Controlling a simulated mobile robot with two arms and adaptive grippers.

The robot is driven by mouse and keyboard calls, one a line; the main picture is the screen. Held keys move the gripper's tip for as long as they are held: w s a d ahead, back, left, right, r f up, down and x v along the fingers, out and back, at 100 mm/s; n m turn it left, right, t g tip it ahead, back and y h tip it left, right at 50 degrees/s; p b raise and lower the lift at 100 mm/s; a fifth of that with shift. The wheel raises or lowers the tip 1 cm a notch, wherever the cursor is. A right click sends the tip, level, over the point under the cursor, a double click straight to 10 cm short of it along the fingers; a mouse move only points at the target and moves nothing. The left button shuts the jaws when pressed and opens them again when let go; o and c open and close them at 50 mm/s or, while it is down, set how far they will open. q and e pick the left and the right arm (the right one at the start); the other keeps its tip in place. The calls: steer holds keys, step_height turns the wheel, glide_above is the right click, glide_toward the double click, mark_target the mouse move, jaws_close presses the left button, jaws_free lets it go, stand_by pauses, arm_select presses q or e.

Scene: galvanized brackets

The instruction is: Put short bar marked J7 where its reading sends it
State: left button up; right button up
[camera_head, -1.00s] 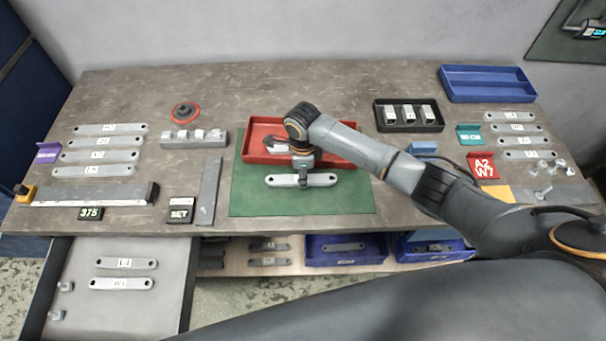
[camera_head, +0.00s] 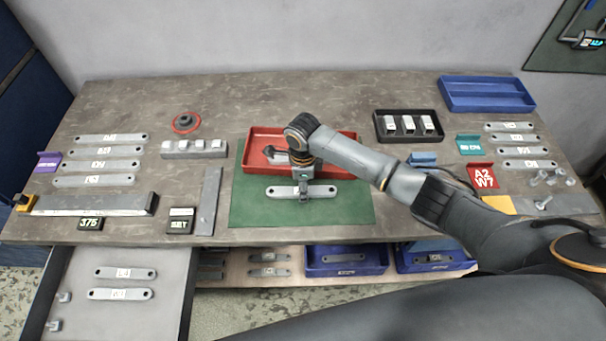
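A short grey metal bar (camera_head: 279,192) with a hole at each end lies crosswise on the green mat (camera_head: 255,214), in front of the red tray (camera_head: 345,171). My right gripper (camera_head: 303,189) reaches in from the right and points down over the middle of this bar. Its fingers are small and partly hidden, so I cannot tell whether they are closed on the bar. Any mark on the bar is unreadable, so I cannot confirm that it is J7. My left gripper is not in view.
Marked bars lie in columns at left (camera_head: 110,152) and right (camera_head: 525,151). A measuring rail (camera_head: 95,204) with a dark display (camera_head: 89,224) sits front left. An open drawer (camera_head: 125,325) holds two bars. Blue (camera_head: 487,100) and black (camera_head: 380,131) trays stand behind; blue bins (camera_head: 345,269) sit below.

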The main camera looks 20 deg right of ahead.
step_height(320, 180, up, 11)
steer(key=b, duration=0.1)
steer(key=shift+r, duration=0.2)
steer(key=shift+a+f, duration=0.1)
stand_by(0.4)
